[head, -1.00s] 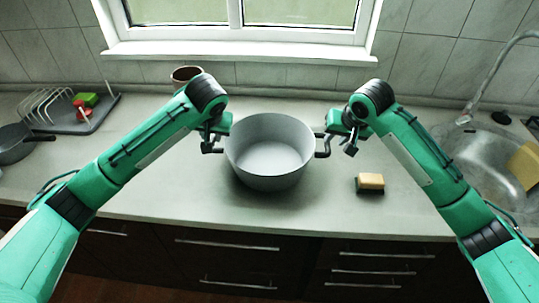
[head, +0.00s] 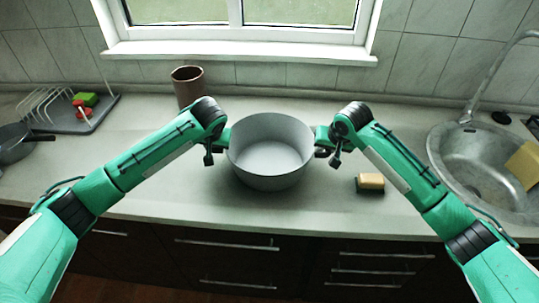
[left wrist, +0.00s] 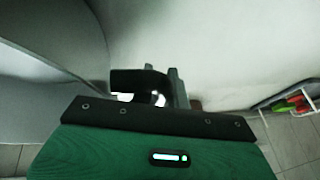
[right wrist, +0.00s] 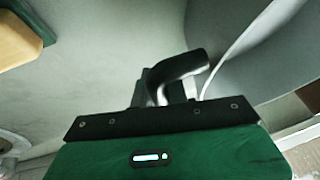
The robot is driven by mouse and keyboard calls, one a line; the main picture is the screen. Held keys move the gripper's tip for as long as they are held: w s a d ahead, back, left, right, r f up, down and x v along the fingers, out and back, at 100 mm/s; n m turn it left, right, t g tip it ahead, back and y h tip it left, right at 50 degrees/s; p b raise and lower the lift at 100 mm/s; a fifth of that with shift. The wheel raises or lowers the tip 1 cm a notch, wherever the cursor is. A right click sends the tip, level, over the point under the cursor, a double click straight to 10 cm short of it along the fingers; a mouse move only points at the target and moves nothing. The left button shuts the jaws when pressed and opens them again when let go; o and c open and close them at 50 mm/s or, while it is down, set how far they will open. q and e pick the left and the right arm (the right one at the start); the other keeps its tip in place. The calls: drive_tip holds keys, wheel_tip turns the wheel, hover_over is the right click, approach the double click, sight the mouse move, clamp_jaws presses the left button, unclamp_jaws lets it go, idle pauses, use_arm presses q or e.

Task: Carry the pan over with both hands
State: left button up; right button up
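A wide grey pan (head: 270,150) stands upright on the counter, in the middle of the head view. It looks empty. My left gripper (head: 222,138) is at the pan's left side, and my right gripper (head: 322,142) is at its right side. In the left wrist view a black side handle (left wrist: 140,80) lies at the left fingers, beside the pan's wall (left wrist: 40,90). In the right wrist view the other black handle (right wrist: 182,68) lies at the right fingers, which show on both sides of it. Whether either gripper presses on its handle is unclear.
A brown cup (head: 187,87) stands behind my left arm. A sponge (head: 371,181) lies right of the pan, and the sink (head: 480,165) is farther right. A dish rack tray (head: 75,120) and a dark pan (head: 12,150) are at the left. The counter before the pan is clear.

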use_arm(q)
clamp_jaws()
use_arm(e)
clamp_jaws()
use_arm(q)
drive_tip(key=shift+w+r, duration=0.1)
use_arm(e)
drive_tip(key=shift+w+r, duration=0.1)
idle(0.8)
use_arm(q)
drive_tip(key=shift+r, duration=0.1)
use_arm(e)
drive_tip(key=shift+r, duration=0.1)
